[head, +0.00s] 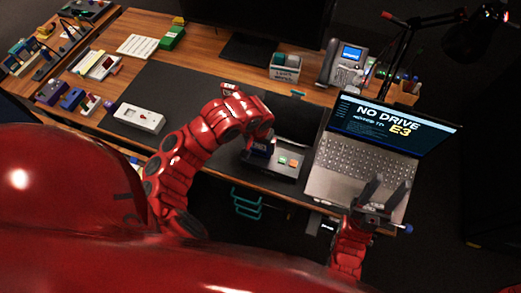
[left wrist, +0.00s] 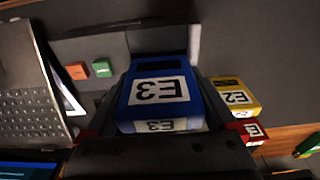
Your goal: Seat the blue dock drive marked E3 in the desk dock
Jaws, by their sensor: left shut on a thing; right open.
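My left gripper (head: 261,145) is shut on the blue drive (left wrist: 160,92), whose white labels read E3. In the head view a bit of the blue drive (head: 262,150) shows under the gripper, at the left part of the dark desk dock (head: 284,174). In the left wrist view the drive lies between both fingers, with its far end towards the grey dock. I cannot tell whether that end is inside a slot. The dock's orange button (left wrist: 77,70) and green button (left wrist: 102,67) lie beside it. My right gripper (head: 384,194) is open and empty, near the laptop's front corner.
The laptop (head: 350,172) right of the dock shows "NO DRIVE" and "E3". A yellow E2 drive (left wrist: 238,97) and a red drive (left wrist: 252,131) show beside my left gripper. A white device (head: 140,118) lies on the desk mat. The phone (head: 342,65) stands at the back.

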